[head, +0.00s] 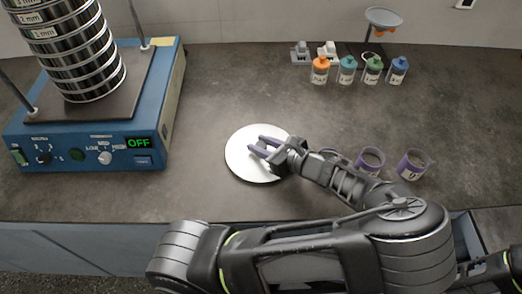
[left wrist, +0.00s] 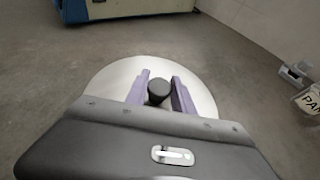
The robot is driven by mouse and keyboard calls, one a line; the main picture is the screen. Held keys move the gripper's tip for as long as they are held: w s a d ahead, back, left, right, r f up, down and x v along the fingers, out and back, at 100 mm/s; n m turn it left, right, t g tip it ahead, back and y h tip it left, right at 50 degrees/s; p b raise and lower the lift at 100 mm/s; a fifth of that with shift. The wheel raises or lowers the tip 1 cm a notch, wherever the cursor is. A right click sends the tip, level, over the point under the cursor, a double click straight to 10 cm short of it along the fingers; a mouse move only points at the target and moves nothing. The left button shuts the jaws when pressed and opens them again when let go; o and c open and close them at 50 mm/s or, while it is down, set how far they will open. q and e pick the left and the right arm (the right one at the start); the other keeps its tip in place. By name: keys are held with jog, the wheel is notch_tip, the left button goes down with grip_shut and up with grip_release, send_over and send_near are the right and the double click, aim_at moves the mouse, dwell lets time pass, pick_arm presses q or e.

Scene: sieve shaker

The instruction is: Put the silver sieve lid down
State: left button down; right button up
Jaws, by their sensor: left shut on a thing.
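The silver sieve lid (head: 240,161) is a pale round disc over the bench, right of the blue shaker. My left gripper (head: 264,147) is above it, with its two purple fingers shut on the lid's knob. In the left wrist view the dark knob (left wrist: 159,91) sits between the fingers, and the lid (left wrist: 111,81) spreads flat around them. The lid looks level and at or very near the bench top; I cannot tell whether it touches. My right gripper is not in view.
The blue sieve shaker (head: 90,156) reads OFF and carries a sieve stack (head: 82,55) at left. Purple-ringed cups (head: 412,164) stand close to the right of my gripper, partly behind my arm. Several capped bottles (head: 347,71) stand at the back. The bench middle (head: 230,85) is clear.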

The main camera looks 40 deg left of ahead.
aim_at(262, 144)
pick_arm(q)
jog(key=shift+r, duration=0.1)
dwell(0.3)
notch_tip(262, 144, up, 18)
jog(key=p, duration=0.2)
dwell(0.8)
